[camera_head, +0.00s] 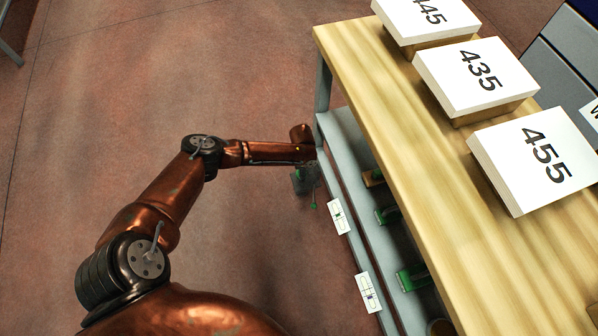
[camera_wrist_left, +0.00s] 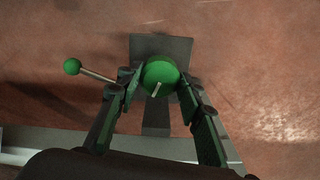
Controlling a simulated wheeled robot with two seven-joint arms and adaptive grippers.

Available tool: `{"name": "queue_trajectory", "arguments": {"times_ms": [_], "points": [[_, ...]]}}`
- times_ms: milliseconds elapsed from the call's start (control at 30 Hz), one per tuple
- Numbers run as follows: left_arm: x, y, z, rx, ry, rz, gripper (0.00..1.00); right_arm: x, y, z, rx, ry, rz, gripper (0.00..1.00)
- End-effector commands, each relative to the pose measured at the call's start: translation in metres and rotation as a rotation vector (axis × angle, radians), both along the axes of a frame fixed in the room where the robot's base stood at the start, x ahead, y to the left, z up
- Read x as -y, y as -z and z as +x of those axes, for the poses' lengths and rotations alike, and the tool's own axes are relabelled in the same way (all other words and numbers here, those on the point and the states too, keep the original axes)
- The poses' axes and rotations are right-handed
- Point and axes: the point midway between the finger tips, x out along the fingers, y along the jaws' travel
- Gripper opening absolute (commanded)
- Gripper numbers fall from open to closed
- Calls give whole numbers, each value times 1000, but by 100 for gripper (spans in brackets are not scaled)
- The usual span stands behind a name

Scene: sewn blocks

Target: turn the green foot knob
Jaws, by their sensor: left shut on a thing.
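The green foot knob (camera_wrist_left: 160,74) is round, with a pale mark on its face, and sits in front of a dark plate in the left wrist view. My left gripper (camera_wrist_left: 159,90) is shut on it, with one finger on each side. A metal rod with a small green ball (camera_wrist_left: 72,66) sticks out to the left beside the gripper. My right gripper is not in view.
A wooden-topped table (camera_head: 365,75) carries white boxes marked 445 (camera_head: 425,18), 435 (camera_head: 475,75) and 455 (camera_head: 535,155). Green parts (camera_head: 412,278) show on the grey lower frame under its edge. White labels (camera_head: 339,217) are along that frame.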

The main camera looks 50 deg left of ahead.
Motion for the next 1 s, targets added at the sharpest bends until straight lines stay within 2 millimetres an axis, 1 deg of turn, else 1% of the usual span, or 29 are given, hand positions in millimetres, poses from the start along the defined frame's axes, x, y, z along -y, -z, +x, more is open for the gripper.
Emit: {"name": "queue_trajectory", "arguments": {"times_ms": [33, 100, 300, 500, 700, 1000], "points": [[1, -4, 1, 4, -34, -1, 10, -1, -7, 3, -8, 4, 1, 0], [0, -4, 1, 4, -84, -1, 10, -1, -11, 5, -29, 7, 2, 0], [1, -3, 1, 5, -213, -2, 10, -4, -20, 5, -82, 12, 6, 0], [0, -2, 1, 3, -302, -1, 10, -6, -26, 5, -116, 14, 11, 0], [0, -1, 1, 3, -342, 1, 10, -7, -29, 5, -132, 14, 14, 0], [-1, -1, 1, 3, -350, 2, 10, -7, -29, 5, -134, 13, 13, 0]]}}
